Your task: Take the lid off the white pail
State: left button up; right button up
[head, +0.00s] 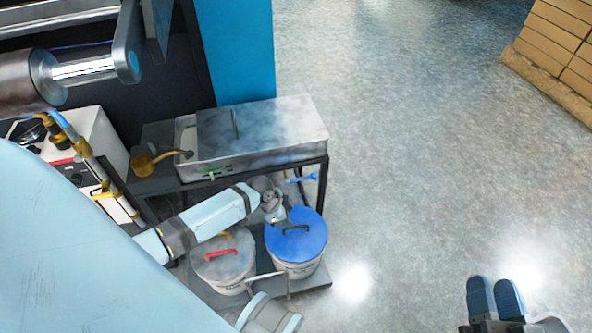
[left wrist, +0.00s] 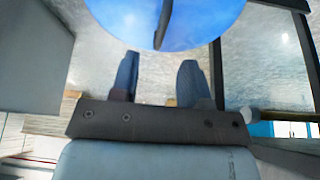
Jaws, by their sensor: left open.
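Two white-bodied pails stand side by side on a low platform. One pail (head: 297,269) has a blue lid (head: 312,245) with a dark handle. The other pail (head: 236,286) has a grey lid (head: 215,268) with a red handle. Both lids are on. My left arm reaches over from the left, its wrist beside the blue lid. In the left wrist view, my left gripper (left wrist: 159,58) is open and empty, its fingers pointing at the blue lid (left wrist: 205,18) and its handle. My right gripper (head: 493,281) is far off at lower right, over the floor, its fingers close together.
A metal box (head: 262,138) sits on a dark-framed bench behind the pails, with a brass fitting and a blue lever (head: 302,178) near it. A roller machine (head: 85,68) stands at upper left. Stacked boxes (head: 553,38) are at upper right. The floor on the right is clear.

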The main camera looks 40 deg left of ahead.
aim_at(296, 226)
pick_arm(q)
jog(key=b+x, duration=0.1)
jog(key=x, duration=0.2)
jog(key=shift+d+f, duration=0.1)
jog(key=shift+w+d+f+b, duration=0.1)
jog(key=shift+w+f+b, duration=0.1)
jog(key=shift+f+b, duration=0.2)
jog(key=b+x, duration=0.2)
jog(key=x, duration=0.1)
jog(key=shift+w+d+f+b, duration=0.15)
jog(key=shift+w+f+b, duration=0.05)
jog(key=shift+f+b, duration=0.15)
jog(key=shift+w+d+f, duration=0.1)
jog(key=shift+f, duration=0.15)
jog(key=shift+r, duration=0.1)
grip_shut()
pick_arm(e)
jog(key=shift+n+g, duration=0.7)
jog(key=shift+g, duration=0.1)
jog(key=f, duration=0.5)
jog(key=shift+w+d, duration=0.1)
jog(key=shift+w, duration=0.3)
